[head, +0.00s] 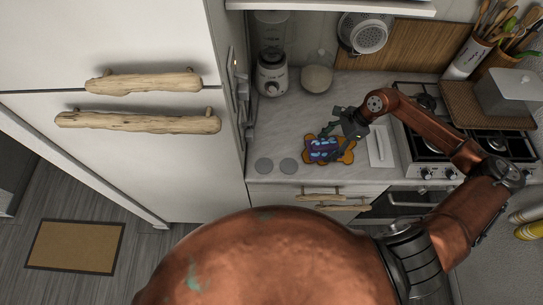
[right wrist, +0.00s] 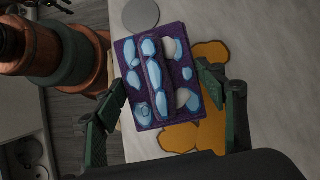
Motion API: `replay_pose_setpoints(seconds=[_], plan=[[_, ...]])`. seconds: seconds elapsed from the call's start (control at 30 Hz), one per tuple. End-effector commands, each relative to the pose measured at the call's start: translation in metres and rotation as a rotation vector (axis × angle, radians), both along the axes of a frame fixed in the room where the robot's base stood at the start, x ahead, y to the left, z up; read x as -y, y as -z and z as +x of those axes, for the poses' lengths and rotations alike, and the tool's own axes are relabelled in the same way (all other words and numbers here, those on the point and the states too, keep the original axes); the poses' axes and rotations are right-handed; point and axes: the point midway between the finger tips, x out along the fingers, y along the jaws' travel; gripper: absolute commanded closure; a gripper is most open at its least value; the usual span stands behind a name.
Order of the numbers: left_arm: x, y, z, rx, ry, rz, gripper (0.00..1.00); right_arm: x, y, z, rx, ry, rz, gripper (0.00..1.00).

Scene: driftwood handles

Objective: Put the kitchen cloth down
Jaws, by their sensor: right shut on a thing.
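The kitchen cloth (head: 320,149) is a folded purple rectangle with pale blue patches, over an orange, irregular flat piece (head: 347,158) on the counter. My right gripper (head: 335,142) reaches down over it from the right and is shut on the cloth. In the right wrist view, the cloth (right wrist: 157,75) lies between the two dark green fingers, with a raised fold along its middle. The orange piece (right wrist: 212,130) shows around its edge. I cannot tell whether the cloth touches the orange piece. My left gripper is not in view.
A white board (head: 381,146) and the stove (head: 428,150) are to the right. A blender (head: 271,74) and a round pale container (head: 317,78) stand behind. The counter (head: 285,125) behind-left is clear.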

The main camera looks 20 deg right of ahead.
Motion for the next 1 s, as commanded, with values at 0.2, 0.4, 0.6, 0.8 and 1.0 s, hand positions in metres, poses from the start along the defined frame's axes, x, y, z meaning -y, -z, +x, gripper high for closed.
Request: replay_pose_setpoints(seconds=[0.2, 0.4, 0.6, 0.8, 1.0], plan=[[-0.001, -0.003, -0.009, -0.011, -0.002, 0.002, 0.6, 0.003, -0.005, 0.005, 0.002, 0.128, 0.006, 0.74], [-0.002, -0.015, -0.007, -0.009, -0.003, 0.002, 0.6, -0.043, -0.008, 0.018, 0.004, 0.125, 0.009, 0.74], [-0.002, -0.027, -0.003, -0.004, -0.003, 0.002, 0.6, -0.093, -0.008, 0.032, 0.003, 0.125, 0.008, 0.74], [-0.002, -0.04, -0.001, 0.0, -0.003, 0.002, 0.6, -0.141, -0.007, 0.046, 0.0, 0.126, 0.007, 0.74], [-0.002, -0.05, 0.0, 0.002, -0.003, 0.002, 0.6, -0.18, -0.006, 0.057, 0.0, 0.126, 0.005, 0.74]])
